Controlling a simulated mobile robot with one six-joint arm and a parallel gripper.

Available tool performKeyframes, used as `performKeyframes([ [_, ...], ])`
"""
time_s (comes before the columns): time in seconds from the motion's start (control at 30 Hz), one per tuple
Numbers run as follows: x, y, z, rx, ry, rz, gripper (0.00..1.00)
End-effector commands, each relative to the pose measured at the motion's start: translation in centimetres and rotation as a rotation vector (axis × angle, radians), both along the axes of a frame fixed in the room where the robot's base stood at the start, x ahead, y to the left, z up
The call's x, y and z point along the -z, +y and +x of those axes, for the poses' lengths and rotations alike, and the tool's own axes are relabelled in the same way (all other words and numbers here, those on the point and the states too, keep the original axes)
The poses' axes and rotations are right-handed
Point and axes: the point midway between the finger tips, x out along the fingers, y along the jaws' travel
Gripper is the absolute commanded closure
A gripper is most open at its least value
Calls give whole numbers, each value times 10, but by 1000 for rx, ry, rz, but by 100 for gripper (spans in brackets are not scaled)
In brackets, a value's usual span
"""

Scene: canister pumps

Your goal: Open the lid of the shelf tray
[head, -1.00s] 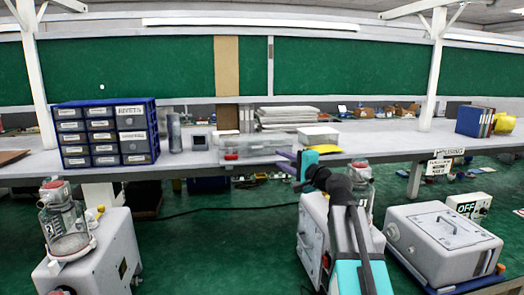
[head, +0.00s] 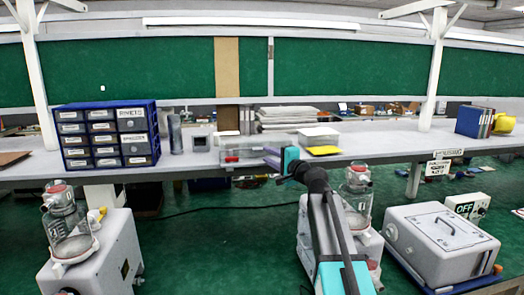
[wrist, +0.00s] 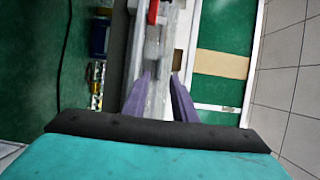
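The shelf tray (head: 238,160) is a clear, low box on the grey shelf, left of the white box. Its lid is hard to tell from the body at this size. My gripper (head: 270,156) is at the tray's right end, level with the shelf's front. In the wrist view my gripper (wrist: 161,76) has its two purple fingers apart, one on each side of a pale, clear part of the tray (wrist: 158,90). I cannot tell whether they touch it. A small red item (wrist: 153,12) shows farther along the tray.
A white box (head: 318,135) and a yellow item (head: 324,151) are right of the gripper. Pump units (head: 357,200) stand on the floor below. The shelf farther right is mostly clear.

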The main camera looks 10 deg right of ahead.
Motion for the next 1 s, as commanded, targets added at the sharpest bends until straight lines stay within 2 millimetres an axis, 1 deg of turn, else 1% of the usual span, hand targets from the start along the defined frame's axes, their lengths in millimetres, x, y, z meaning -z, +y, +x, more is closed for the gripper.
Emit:
performKeyframes([
  [0.03,-2,3,8,-1,0,1,75],
  [0.1,-3,6,15,-1,-1,1,75],
  [0.4,-2,16,42,1,0,1,75],
  [0.6,-1,20,49,1,-1,0,75],
  [0.9,0,20,50,1,-1,0,75],
  [0.93,0,20,50,1,-1,0,77],
  [1.0,0,20,50,1,-1,0,88],
])
